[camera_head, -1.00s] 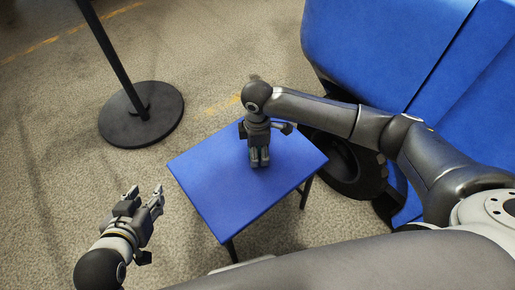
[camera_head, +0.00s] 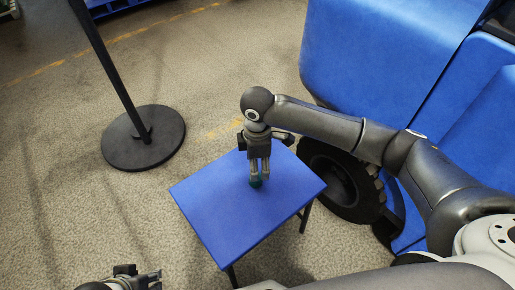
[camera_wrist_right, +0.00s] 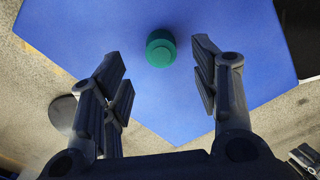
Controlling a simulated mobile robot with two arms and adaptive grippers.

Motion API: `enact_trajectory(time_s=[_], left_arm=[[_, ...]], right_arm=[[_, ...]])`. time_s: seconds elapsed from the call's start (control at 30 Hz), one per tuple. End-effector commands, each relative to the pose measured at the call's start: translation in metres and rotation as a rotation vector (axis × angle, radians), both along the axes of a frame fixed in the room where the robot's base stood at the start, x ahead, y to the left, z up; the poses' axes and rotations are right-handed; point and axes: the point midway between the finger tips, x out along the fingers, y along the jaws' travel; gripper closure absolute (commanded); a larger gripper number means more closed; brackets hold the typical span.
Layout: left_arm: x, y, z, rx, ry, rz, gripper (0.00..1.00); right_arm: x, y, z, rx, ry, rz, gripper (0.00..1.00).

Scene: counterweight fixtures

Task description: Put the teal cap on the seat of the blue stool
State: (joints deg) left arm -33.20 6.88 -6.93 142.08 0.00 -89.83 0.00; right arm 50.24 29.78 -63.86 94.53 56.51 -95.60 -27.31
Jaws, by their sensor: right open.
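The blue stool (camera_head: 225,215) has a flat square seat in the middle of the head view. The teal cap (camera_head: 256,183) is small and round and appears to rest on the seat. In the right wrist view the cap (camera_wrist_right: 161,48) shows clear against the blue seat (camera_wrist_right: 215,30). My right gripper (camera_head: 258,178) points down over the cap. Its two fingers (camera_wrist_right: 158,72) are open, one on each side of the cap in the wrist view, with gaps to both. My left gripper (camera_head: 158,279) is at the bottom edge, partly cut off and away from the stool.
A black post on a round base (camera_head: 143,138) stands on the floor at the left. A large blue vehicle (camera_head: 385,55) with a black tyre (camera_head: 340,183) is behind and right of the stool.

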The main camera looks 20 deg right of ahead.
Motion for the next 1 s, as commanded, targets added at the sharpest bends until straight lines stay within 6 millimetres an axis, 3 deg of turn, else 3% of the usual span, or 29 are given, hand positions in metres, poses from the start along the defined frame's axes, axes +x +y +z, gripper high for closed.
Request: enact_trajectory(time_s=[0.13,0.4,0.67,1.0], left_arm=[[-0.003,0.001,0.011,0.003,0.016,0.002,0.6],[-0.003,0.001,0.016,0.003,0.014,0.002,0.6],[-0.003,0.001,0.016,0.003,0.013,0.001,0.6],[-0.003,0.001,0.016,0.003,0.013,0.001,0.6]], right_arm=[[0.001,0.0,0.03,0.0,-0.002,-0.001,0.44],[0.0,0.0,0.05,0.001,0.0,-0.001,0.44],[-0.009,0.011,0.042,0.026,-0.002,-0.004,0.44],[-0.065,0.066,0.011,0.219,-0.051,-0.142,0.44]])
